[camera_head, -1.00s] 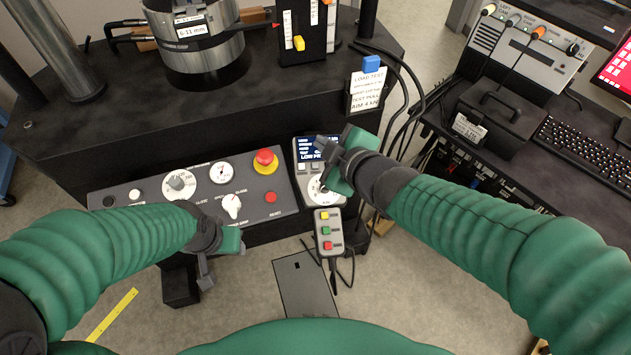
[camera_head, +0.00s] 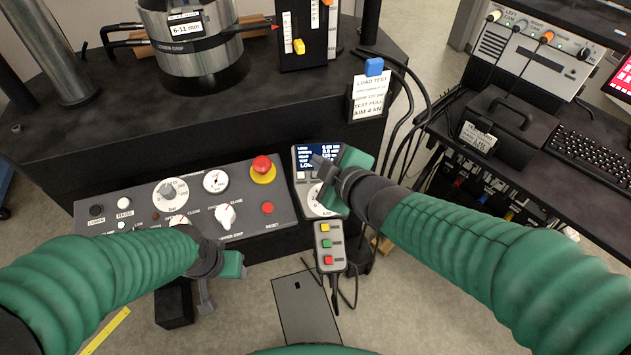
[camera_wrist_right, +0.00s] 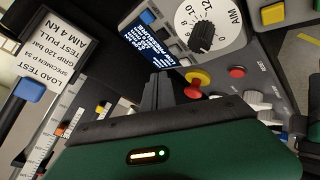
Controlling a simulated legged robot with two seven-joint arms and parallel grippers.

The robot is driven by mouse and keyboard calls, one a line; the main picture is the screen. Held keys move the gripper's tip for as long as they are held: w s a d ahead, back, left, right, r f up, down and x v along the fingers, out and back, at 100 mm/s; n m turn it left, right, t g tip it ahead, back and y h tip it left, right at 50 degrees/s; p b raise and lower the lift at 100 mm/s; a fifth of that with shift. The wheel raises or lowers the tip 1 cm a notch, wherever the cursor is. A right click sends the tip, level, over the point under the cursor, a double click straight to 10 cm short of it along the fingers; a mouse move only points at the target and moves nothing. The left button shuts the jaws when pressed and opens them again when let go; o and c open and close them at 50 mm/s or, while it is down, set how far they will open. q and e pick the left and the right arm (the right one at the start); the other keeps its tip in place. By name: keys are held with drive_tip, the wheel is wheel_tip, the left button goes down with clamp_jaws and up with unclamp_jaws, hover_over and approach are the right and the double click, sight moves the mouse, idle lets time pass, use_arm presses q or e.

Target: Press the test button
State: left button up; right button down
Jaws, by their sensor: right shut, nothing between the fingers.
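No button with a readable "test" label shows. A hand pendant (camera_head: 329,246) with a yellow button (camera_head: 325,227), a green button (camera_head: 326,243) and a red button (camera_head: 328,260) hangs at the console's front. Contact cannot be told. My left gripper (camera_head: 207,298) hangs before the console; its jaws are unclear.
A red mushroom knob on a yellow ring (camera_head: 262,168) and a red reset button (camera_head: 267,208) lie left of the display unit. A "LOAD TEST" card (camera_head: 369,98) stands behind it. Loose cables hang to the right, before a side desk with a black case (camera_head: 500,125).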

sight(311, 166)
use_arm(q)
drive_tip(key=shift+s+b+x, duration=0.25)
drive_tip(key=shift+b+x, duration=0.35)
drive_tip(key=shift+x, duration=0.45)
use_arm(e)
drive_tip(key=shift+w+a+f, duration=0.1)
drive_tip(key=shift+w+f, duration=0.05)
drive_tip(key=shift+f, duration=0.5)
drive_tip(key=shift+w+f, duration=0.15)
drive_tip(key=shift+f, duration=0.45)
use_arm(q)
drive_tip(key=shift+f, duration=0.1)
drive_tip(key=shift+f+b, duration=0.25)
drive_tip(key=shift+b, duration=0.05)
use_arm(e)
drive_tip(key=shift+f, duration=0.35)
use_arm(q)
drive_tip(key=shift+f+b, duration=0.3)
drive_tip(key=shift+f, duration=0.05)
use_arm(e)
drive_tip(key=shift+w+f, duration=0.1)
drive_tip(key=shift+f, duration=0.25)
use_arm(q)
drive_tip(key=shift+r, duration=0.1)
drive_tip(key=shift+r+p, duration=0.65)
drive_tip(key=shift+p, duration=0.05)
use_arm(e)
drive_tip(key=shift+s+r, duration=0.2)
drive_tip(key=shift+r, duration=0.6)
